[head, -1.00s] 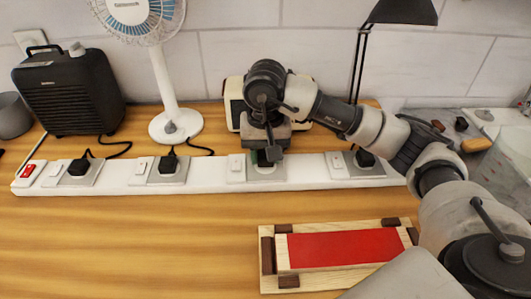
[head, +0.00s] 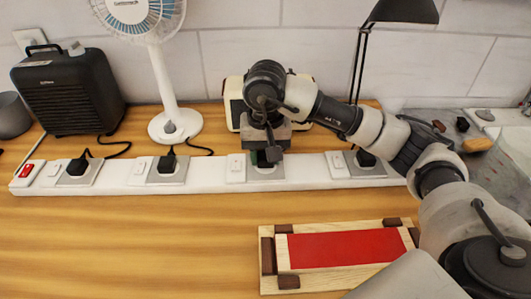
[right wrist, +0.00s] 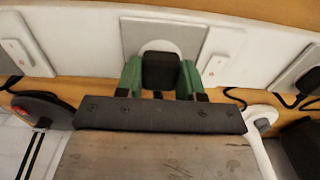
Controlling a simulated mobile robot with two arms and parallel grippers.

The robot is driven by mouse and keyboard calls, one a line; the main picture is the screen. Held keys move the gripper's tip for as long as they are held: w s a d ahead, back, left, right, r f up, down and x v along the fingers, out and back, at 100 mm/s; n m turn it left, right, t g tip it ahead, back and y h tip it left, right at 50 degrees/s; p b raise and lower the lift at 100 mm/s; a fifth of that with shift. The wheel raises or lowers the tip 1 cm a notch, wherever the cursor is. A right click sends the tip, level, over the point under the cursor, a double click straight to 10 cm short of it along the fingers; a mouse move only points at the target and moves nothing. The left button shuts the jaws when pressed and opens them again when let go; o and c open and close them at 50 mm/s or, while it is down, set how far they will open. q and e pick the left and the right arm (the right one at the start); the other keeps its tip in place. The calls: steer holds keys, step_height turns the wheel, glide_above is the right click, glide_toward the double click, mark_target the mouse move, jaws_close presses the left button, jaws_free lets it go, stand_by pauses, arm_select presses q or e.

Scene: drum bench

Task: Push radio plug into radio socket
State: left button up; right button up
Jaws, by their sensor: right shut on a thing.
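The black radio plug (right wrist: 160,71) is between the green fingers of my right gripper (right wrist: 160,80) in the right wrist view. My right gripper also shows in the head view (head: 268,157), low over the power strip, shut on the plug. The radio socket (right wrist: 166,45) is a white round face on a grey plate, directly at the plug's far side. The plug covers much of it, and I cannot tell how deep it sits. The cream radio (head: 236,103) stands behind my right gripper, mostly hidden by it. My left gripper is not in view.
The white power strip (head: 113,187) holds other black plugs (head: 78,166) in its sockets. A heater (head: 70,92), a fan (head: 165,90) and a lamp (head: 400,12) stand behind it. A wooden tray with a red panel (head: 345,247) lies in front. The front left table is clear.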

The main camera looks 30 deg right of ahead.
mark_target(265, 155)
steer(key=shift+f+b, duration=0.4)
steer(key=shift+b, duration=0.05)
stand_by(0.5)
steer(key=o, duration=1.1)
step_height(265, 155, up, 11)
steer(key=shift+f+p, duration=0.1)
steer(key=shift+p, duration=0.25)
steer(key=shift+f, duration=0.1)
steer(key=shift+f+b, duration=1.85)
steer(key=shift+f, duration=0.15)
